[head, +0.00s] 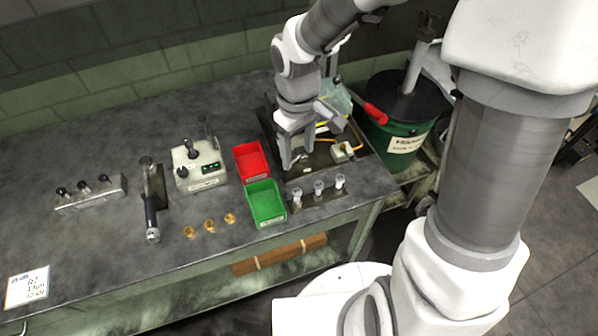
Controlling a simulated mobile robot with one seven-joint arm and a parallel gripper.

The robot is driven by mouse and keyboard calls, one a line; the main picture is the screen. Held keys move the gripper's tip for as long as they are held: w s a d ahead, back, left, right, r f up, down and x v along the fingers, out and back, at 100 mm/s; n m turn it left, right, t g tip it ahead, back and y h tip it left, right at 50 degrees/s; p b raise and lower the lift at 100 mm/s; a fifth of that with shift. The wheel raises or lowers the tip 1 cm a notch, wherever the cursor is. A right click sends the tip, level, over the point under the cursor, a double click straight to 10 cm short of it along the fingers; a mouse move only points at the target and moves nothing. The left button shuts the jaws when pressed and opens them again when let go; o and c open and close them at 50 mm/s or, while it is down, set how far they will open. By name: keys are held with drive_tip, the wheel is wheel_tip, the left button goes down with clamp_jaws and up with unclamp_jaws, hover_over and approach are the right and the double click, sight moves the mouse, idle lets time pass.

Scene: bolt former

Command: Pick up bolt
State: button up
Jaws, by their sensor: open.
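My gripper (297,158) points down over the dark plate at the right part of the bench, behind the small rack, with its jaws open. A small dark shape shows between or just behind its fingers; I cannot tell whether it is a bolt or whether the fingers touch it. Several small silver upright pieces (319,187), bolt-like, stand in a row on a small rack in front of the gripper. Several brass-coloured small pieces (210,226) lie near the front edge of the bench.
A red bin (251,161) and a green bin (265,203) stand left of my gripper. Further left are a control box (200,170), a lever tool (151,200) and a rack (91,193). A green drum (401,130) stands at right. Bare bench (100,235) lies front left.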

drive_tip(key=b, duration=0.1)
hover_over(297, 192)
drive_tip(key=f, duration=1.1)
drive_tip(key=shift+s+d+f, duration=0.1)
drive_tip(key=shift+s+f, duration=0.1)
drive_tip(key=shift+w+f, duration=0.15)
drive_tip(key=shift+f, duration=1.35)
drive_tip(key=shift+w+f, duration=0.1)
drive_tip(key=shift+f, duration=1.4)
clamp_jaws()
